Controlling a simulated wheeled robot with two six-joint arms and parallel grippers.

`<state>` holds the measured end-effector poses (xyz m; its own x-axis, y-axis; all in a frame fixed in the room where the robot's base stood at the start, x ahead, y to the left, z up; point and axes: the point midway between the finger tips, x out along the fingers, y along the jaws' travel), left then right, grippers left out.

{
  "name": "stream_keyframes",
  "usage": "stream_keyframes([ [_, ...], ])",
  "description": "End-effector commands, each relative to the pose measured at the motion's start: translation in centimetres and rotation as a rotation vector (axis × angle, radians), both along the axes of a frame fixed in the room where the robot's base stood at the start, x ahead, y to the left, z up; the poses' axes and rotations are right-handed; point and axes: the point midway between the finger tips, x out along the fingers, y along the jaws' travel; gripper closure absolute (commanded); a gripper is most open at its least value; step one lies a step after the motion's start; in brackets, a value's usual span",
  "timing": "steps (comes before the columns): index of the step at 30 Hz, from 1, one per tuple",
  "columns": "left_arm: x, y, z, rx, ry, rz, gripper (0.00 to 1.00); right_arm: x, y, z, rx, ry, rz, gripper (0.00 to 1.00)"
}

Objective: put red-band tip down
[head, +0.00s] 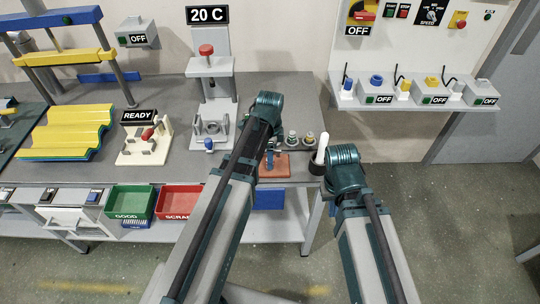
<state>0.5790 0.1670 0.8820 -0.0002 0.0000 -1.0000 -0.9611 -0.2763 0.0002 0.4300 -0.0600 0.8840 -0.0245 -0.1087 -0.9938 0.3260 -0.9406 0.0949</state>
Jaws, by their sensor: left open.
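A reddish-brown block (298,163) stands at the right end of the grey bench, with a blue upright part (269,166) at its left. Two small banded tips stand behind it, a greenish one (292,138) and a yellowish one (309,139). I cannot make out a red band on any tip. My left gripper (271,146) is open above the block's left part, mostly hidden by its own wrist; whether a tip is between its fingers is unclear. My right gripper (320,166) is by a white upright rod at the bench edge; its fingers are not clear.
A press marked 20 C (210,67) and a READY fixture (143,147) stand left of my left arm. A yellow corrugated sheet (66,130) lies further left. Green GOOD (132,200) and red SCRAP (180,200) bins sit at the front. A wall shelf (415,103) is at right.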

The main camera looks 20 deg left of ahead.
Motion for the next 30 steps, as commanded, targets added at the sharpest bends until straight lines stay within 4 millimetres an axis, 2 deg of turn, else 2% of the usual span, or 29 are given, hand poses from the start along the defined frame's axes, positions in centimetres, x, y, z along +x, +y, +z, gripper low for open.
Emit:
stream_keyframes([
  [21,0.0,0.0,10.3,0.0,0.0,0.0,0.37,0.0,0.0,10.3,0.0,0.0,0.0,1.0],
  [25,0.0,0.0,11.5,0.0,0.0,0.0,0.37,0.0,0.0,11.5,0.0,0.0,0.001,1.0],
  [30,0.0,0.0,11.8,0.0,0.0,0.0,0.37,0.0,0.0,11.8,0.0,0.0,0.001,1.0],
])
